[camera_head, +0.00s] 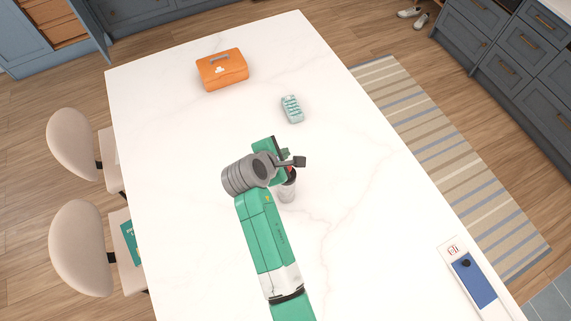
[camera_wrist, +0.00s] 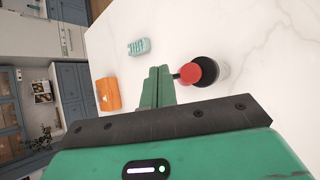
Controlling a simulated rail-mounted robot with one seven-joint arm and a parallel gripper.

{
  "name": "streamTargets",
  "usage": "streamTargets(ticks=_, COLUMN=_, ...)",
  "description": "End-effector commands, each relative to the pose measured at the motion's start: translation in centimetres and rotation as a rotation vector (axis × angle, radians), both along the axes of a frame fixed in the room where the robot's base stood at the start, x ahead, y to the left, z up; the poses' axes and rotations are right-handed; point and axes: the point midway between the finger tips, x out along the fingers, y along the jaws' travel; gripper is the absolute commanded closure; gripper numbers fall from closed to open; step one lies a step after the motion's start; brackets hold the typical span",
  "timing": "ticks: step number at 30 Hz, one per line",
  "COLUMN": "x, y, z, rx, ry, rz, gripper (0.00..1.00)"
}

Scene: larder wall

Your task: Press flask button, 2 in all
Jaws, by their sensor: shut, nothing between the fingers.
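The flask (camera_head: 288,192) stands upright on the white table, with a pale grey body and a dark top. Its red button (camera_wrist: 190,73) shows clearly in the wrist view beside the dark cap (camera_wrist: 207,68); in the head view only a bit of red shows past my gripper. My gripper (camera_head: 291,160) is over the flask's upper end and partly hides it. In the wrist view my gripper's fingers (camera_wrist: 158,86) are shut and empty, just left of the red button. I cannot tell whether they touch it.
An orange case (camera_head: 222,70) with a grey handle and a pale teal tray-like item (camera_head: 292,109) lie farther back on the table (camera_head: 180,140). A white-and-blue panel with a dark knob (camera_head: 473,279) is at the right edge. Two chairs stand left. Much of the tabletop is clear.

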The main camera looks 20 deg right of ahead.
Motion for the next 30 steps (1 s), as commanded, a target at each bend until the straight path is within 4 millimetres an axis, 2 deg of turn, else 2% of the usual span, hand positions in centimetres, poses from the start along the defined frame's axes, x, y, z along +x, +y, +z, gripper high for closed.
streamTargets(ticks=14, x=0.0, y=0.0, z=0.0, rx=0.000, ry=0.000, rz=0.000, gripper=1.00)
streamTargets(ticks=17, x=0.0, y=-0.4, z=-0.6, rx=0.042, ry=0.009, rz=-0.007, gripper=1.00)
streamTargets(ticks=20, x=-0.1, y=-1.2, z=-2.1, rx=0.187, ry=0.036, rz=-0.012, gripper=1.00)
streamTargets(ticks=24, x=0.0, y=-1.9, z=-3.4, rx=0.508, ry=0.062, rz=0.037, gripper=1.00)
streamTargets(ticks=26, x=0.1, y=-1.9, z=-3.0, rx=0.640, ry=0.054, rz=0.087, gripper=1.00)
streamTargets(ticks=30, x=0.3, y=-1.9, z=-0.4, rx=0.882, ry=0.000, rz=0.230, gripper=1.00)
